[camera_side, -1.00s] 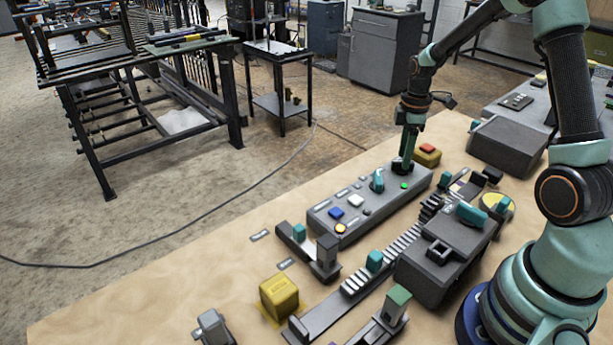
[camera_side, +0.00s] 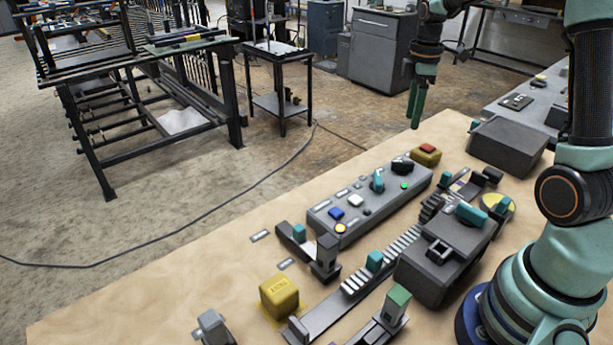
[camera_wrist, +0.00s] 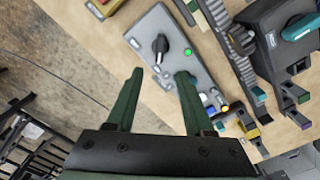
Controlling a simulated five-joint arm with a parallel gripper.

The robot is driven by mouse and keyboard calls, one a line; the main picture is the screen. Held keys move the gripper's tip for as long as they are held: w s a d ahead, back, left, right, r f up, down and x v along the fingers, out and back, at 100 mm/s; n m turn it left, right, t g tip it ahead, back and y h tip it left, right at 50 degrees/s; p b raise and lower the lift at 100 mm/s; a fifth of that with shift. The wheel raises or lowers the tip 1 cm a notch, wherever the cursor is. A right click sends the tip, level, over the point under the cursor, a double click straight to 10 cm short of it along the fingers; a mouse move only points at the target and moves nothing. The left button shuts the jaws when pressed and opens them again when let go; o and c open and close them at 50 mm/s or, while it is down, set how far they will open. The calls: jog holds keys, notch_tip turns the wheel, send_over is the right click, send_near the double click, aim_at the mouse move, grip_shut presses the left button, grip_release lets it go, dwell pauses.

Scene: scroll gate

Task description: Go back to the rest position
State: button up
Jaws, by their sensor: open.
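My gripper (camera_side: 416,105) is up in the air above the far edge of the table in the side view, clear of everything on the bench. In the wrist view its two green fingers (camera_wrist: 157,95) stand apart with nothing held between them. Below it lies the grey control panel (camera_side: 372,205), which also shows in the wrist view (camera_wrist: 180,40). The panel carries a black knob (camera_side: 402,166), a lit green light (camera_side: 404,186), a teal knob (camera_side: 378,181), and blue, white and yellow buttons. In the wrist view one finger covers part of the panel.
A yellow box with a red button (camera_side: 427,154) stands beyond the panel. A toothed rail (camera_side: 385,262) and a dark grey housing (camera_side: 445,258) lie in front. A yellow block (camera_side: 279,296) sits at the near left. The air around my gripper is free.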

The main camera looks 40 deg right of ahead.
jog(key=s+a+r+m+t, duration=0.2)
jog(key=s+a+r+m, duration=0.1)
jog(key=a, duration=0.6)
jog(key=s+a+r+m+t, duration=0.3)
jog(key=s+a+m, duration=0.3)
jog(key=a, duration=0.4)
jog(key=shift+s+a+r+t, duration=0.15)
jog(key=shift+s+r+t, duration=0.15)
jog(key=shift+s, duration=0.05)
